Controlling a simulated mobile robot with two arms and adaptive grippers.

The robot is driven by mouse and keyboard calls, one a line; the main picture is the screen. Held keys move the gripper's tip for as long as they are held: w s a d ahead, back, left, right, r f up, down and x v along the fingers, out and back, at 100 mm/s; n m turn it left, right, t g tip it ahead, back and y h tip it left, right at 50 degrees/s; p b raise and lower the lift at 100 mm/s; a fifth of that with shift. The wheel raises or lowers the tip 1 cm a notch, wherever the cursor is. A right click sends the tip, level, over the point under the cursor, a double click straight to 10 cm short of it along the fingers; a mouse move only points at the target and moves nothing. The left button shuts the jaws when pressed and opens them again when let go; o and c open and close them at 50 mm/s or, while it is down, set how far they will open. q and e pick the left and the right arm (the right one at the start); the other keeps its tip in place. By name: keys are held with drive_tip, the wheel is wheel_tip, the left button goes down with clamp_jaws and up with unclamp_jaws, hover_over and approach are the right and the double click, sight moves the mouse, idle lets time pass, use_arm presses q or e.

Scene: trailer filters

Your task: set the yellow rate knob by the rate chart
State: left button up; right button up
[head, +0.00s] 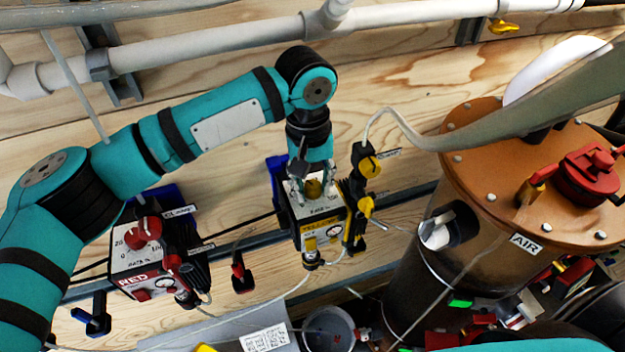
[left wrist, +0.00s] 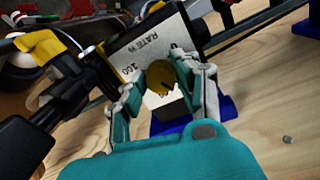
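The yellow rate knob (head: 314,188) sits on the face of a pump box (head: 322,236) with a yellow label, mounted on the wooden wall. My left gripper (head: 312,180) reaches down over this box, with one finger on each side of the knob. In the left wrist view the yellow knob (left wrist: 163,76) shows between the fingertips (left wrist: 165,80), beside a "RATE %" scale marked 100. The fingers are apart, and small gaps seem to show beside the knob. The knob's pointer setting is not readable. A printed white sheet (head: 265,339) lies low in the head view; its text is too small to read.
A red-labelled pump (head: 150,262) with a red knob (head: 143,232) stands to the left. Yellow valves (head: 368,166) and tubing are close on the right of the yellow pump. A large orange-lidded tank (head: 535,165) fills the right. White pipes (head: 215,43) run above.

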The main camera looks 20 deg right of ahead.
use_arm(q)
clamp_jaws()
